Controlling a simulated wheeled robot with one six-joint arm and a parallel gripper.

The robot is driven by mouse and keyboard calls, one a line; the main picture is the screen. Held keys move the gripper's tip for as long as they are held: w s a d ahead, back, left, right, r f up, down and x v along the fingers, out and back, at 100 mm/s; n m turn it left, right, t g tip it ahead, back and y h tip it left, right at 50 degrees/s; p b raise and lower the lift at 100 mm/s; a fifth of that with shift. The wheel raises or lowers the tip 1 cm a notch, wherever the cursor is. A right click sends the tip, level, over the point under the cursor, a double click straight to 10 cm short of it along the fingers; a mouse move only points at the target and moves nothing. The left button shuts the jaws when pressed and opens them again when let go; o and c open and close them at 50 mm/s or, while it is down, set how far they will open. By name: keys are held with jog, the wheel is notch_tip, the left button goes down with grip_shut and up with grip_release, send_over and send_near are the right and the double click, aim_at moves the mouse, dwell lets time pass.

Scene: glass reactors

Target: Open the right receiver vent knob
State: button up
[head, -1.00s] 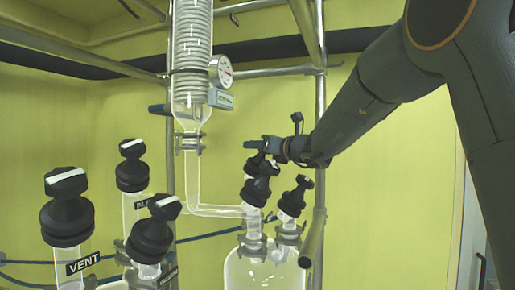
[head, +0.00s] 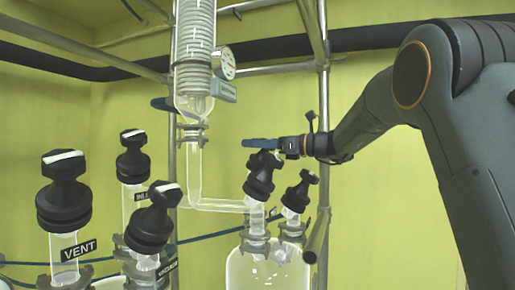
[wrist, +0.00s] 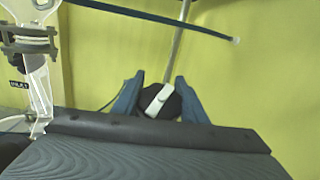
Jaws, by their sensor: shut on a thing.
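A glass receiver (head: 262,268) stands right of centre in the head view, with two black knobs on its necks. My gripper (head: 262,143) reaches in from the right at the top of the left one, the black knob (head: 261,172). In the wrist view, the two blue fingers of my gripper (wrist: 158,97) lie on either side of a black knob with a white bar (wrist: 158,99), shut on it. The bar is tilted. The other black receiver knob (head: 300,191) stands free just to the right. No label shows on either receiver knob.
Several black-knobbed necks stand at the left, one with a VENT label (head: 79,250). A coiled glass condenser (head: 194,50) with a gauge (head: 227,63) rises behind. A metal post (head: 323,120) stands close by my gripper. Yellow wall lies behind.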

jog(key=shift+s+a+n+g+y, duration=0.1)
jog(key=shift+s+n+g+y, duration=0.15)
jog(key=shift+n+g, duration=0.6)
jog(key=shift+s+a+n+g+y, duration=0.1)
jog(key=shift+n+g+y, duration=0.15)
jog(key=shift+n+g, duration=0.6)
jog(key=o, duration=1.1)
jog(key=shift+c, duration=0.2)
notch_tip(320, 180, up, 10)
jog(key=b, duration=0.2)
